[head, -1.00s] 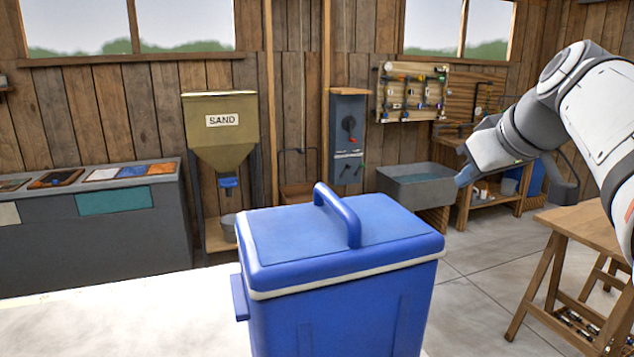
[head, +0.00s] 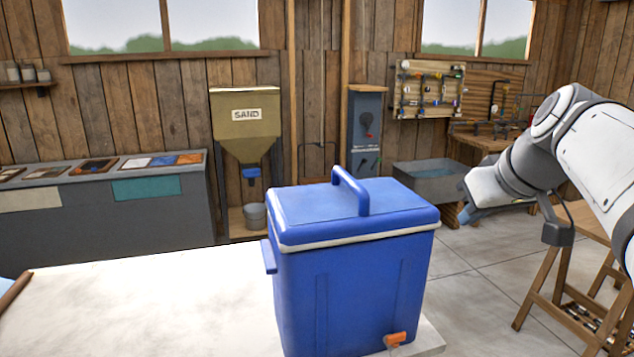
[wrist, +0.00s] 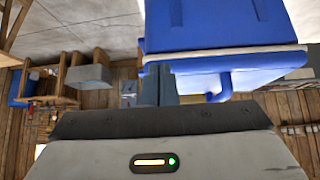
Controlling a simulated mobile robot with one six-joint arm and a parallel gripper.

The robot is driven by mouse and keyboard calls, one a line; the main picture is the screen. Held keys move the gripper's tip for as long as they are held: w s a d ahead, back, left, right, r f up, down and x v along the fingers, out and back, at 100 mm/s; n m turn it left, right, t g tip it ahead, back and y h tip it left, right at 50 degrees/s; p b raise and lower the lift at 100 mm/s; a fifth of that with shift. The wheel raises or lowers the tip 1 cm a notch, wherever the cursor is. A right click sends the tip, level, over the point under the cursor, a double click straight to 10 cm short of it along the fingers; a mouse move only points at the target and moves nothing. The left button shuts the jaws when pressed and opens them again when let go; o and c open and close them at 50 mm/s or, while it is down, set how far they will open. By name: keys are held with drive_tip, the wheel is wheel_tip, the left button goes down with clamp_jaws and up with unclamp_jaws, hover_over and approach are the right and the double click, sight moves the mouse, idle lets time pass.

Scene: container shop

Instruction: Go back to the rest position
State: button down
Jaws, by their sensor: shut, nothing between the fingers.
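My gripper (head: 464,214) is at the right in the head view, on the end of my raised white and grey arm. Its fingers are shut and empty, apart from everything around it. A blue cooler (head: 345,285) with a closed lid and a raised handle stands to the left of it, on a pale worktop (head: 130,315). The cooler also shows in the wrist view (wrist: 220,28), upside down at the top.
An orange tap (head: 395,339) sits low on the cooler's front. A wooden table (head: 560,275) stands under my arm at the right. A sand hopper (head: 245,125), a grey sink (head: 430,185) and a grey counter (head: 185,215) stand along the back wall. The floor between is clear.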

drive_tip(key=s+a+f+m+g+p, duration=0.1)
drive_tip(key=s+a+f, duration=0.2)
drive_tip(key=f, duration=0.3)
drive_tip(key=s+a+f+g+h+p, duration=0.1)
drive_tip(key=s+a+f+g+p, duration=0.1)
drive_tip(key=s+f, duration=0.4)
drive_tip(key=s+a+f+m+g+p, duration=0.1)
drive_tip(key=s+a+f+g+p, duration=0.1)
drive_tip(key=s+a+f, duration=0.2)
wheel_tip(320, 180, down, 3)
drive_tip(key=shift+s+f+m, duration=0.2)
drive_tip(key=shift+s+m, duration=0.1)
drive_tip(key=shift+a, duration=0.1)
